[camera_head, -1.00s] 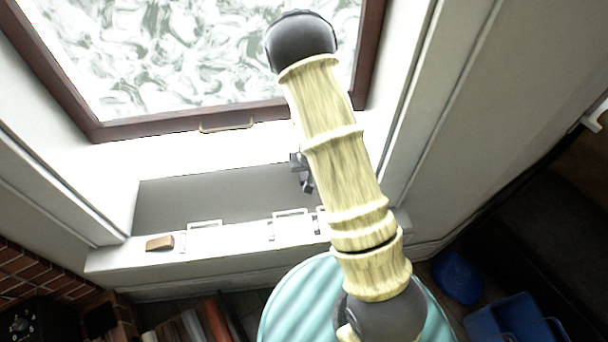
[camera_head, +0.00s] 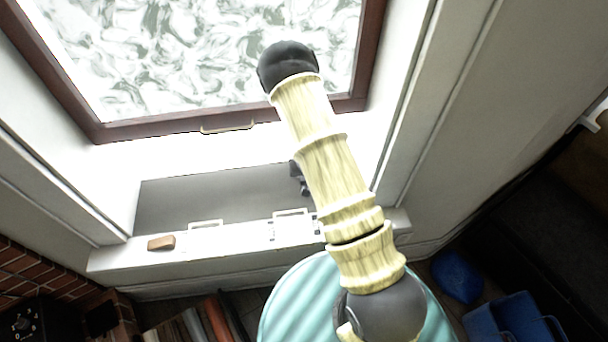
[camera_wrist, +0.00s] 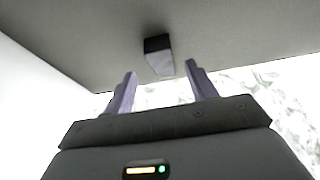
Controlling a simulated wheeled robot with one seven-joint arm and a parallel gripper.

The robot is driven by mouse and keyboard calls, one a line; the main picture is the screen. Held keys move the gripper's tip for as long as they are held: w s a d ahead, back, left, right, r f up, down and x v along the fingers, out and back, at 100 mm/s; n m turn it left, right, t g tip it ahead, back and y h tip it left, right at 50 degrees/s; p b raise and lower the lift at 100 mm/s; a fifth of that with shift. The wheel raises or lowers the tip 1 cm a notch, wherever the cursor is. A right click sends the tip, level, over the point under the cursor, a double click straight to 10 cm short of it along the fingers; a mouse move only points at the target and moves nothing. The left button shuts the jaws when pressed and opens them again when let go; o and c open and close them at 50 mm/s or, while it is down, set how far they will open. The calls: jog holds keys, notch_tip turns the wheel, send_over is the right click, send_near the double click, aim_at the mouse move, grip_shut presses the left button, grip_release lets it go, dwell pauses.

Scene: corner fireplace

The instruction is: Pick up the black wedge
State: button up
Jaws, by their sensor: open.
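The black wedge (camera_wrist: 158,56) shows in the wrist view as a small block with a black face and a paler grey-lavender face. It rests against a plain grey surface (camera_wrist: 235,35). My gripper (camera_wrist: 160,69) is open, its two lavender fingers apart, with the wedge just beyond and between the fingertips. I cannot tell whether the fingers touch it. In the head view a small dark part beside my arm, above the sill, seems to be my gripper (camera_head: 300,180); my arm hides much of that area, and I cannot make out the wedge there.
A brown block (camera_head: 161,243) lies on the left of the white window sill (camera_head: 120,258). The brown-framed window (camera_head: 180,122) has a small handle (camera_head: 227,127). A teal striped round object (camera_head: 290,305) is below my arm. Blue containers (camera_head: 515,318) stand at lower right.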

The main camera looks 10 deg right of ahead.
jog(key=shift+p+x, duration=0.35)
jog(key=shift+x, duration=1.65)
jog(key=shift+a, duration=0.1)
jog(key=shift+r, duration=0.1)
jog(key=shift+c, duration=0.3)
jog(key=c, duration=1)
